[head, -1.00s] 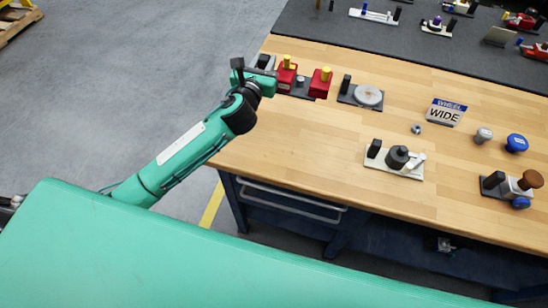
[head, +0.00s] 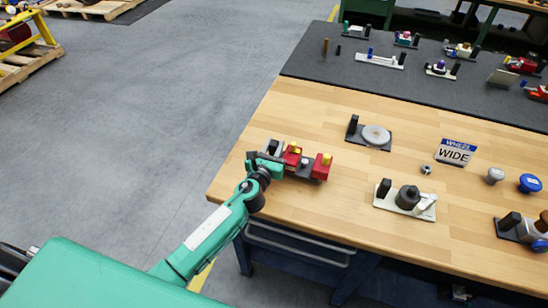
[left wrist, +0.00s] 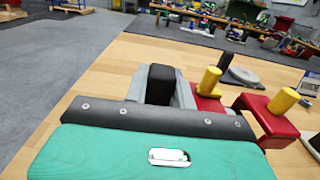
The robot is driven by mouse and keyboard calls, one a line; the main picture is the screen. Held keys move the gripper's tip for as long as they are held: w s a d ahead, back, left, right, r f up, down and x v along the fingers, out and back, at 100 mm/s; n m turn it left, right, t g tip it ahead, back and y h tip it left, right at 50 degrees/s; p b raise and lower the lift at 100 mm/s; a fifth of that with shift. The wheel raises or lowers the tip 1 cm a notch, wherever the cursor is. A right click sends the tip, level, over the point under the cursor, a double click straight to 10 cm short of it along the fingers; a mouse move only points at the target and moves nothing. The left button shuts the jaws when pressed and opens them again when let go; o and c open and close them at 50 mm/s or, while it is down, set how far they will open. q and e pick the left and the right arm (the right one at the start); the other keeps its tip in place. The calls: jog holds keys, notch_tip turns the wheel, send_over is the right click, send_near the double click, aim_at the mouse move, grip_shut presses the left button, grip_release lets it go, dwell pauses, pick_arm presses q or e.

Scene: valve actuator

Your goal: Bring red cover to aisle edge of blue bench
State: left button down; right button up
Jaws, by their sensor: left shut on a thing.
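The red cover (head: 321,166) is a unit with two red blocks, yellow knobs and a grey end with a black block. It is over the wooden top of the blue bench (head: 250,192), near the front left corner. My left gripper (head: 270,158) is shut at its grey end, on the left side. In the left wrist view the black block (left wrist: 160,84) stands just beyond the gripper pad, with the red blocks (left wrist: 272,122) to the right. The fingertips' contact is hidden, and I cannot tell whether the unit touches the top. My right gripper is not in view.
A round grey disc fixture (head: 376,136) stands behind the red cover, and a white-based fixture (head: 405,200) to its right. A WHEEL WIDE sign (head: 456,151) is farther right. The bench top left of the disc is clear. Open grey floor (head: 170,110) lies left.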

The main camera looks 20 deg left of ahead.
pick_arm(q)
jog(key=shift+f+b, duration=0.8)
jog(key=shift+f, duration=1.2)
jog(key=shift+f, duration=0.15)
jog(key=c, duration=1.2)
grip_release()
jog(key=shift+o, duration=0.2)
jog(key=shift+s, duration=0.15)
jog(key=s+b, duration=0.1)
jog(key=s, duration=0.9)
jog(key=shift+s+a, duration=0.15)
jog(key=shift+s+b, duration=0.35)
jog(key=shift+s, duration=0.4)
